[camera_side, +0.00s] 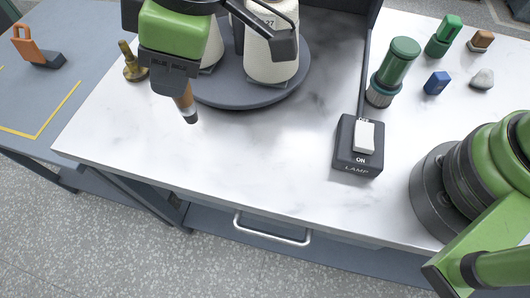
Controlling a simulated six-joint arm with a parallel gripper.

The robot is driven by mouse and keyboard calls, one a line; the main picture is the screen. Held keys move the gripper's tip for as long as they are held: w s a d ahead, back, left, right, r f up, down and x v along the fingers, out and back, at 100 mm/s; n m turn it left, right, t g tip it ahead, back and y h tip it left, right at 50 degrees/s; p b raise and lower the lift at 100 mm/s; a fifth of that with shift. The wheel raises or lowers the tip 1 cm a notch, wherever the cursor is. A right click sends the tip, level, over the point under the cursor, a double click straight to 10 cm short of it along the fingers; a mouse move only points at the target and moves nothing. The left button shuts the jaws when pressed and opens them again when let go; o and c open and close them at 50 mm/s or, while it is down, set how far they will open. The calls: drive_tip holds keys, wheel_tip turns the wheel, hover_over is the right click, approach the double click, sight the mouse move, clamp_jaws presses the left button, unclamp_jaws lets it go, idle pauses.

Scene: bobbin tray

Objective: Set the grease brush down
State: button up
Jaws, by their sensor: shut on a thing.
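The grease brush, as far as I can tell, is the short brown piece (184,99) with a dark lower end, in my gripper (178,85). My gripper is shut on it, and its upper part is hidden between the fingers. The brush points down and leans slightly, over the white marble worktop (260,150), just left of the round dark tray (240,97). I cannot tell whether its tip touches the worktop or hangs above it.
White bobbins (272,55) stand on the tray. A brass piece (133,65) is left of my gripper. A lamp switch box (357,160) and green-topped cylinder (394,70) stand right, with small blocks beyond. An orange-handled tool (35,48) lies on the left table. The front-middle worktop is clear.

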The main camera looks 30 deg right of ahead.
drive_tip(key=s+d+n+g, duration=0.5)
drive_tip(key=s+d+n, duration=0.3)
drive_tip(key=n, duration=0.5)
wheel_tip(320, 180, down, 9)
drive_tip(key=shift+w+d+f, duration=0.2)
drive_tip(key=shift+w+d, duration=0.15)
drive_tip(key=shift+w, duration=0.1)
drive_tip(key=o, duration=0.9)
drive_tip(key=shift+f, duration=0.1)
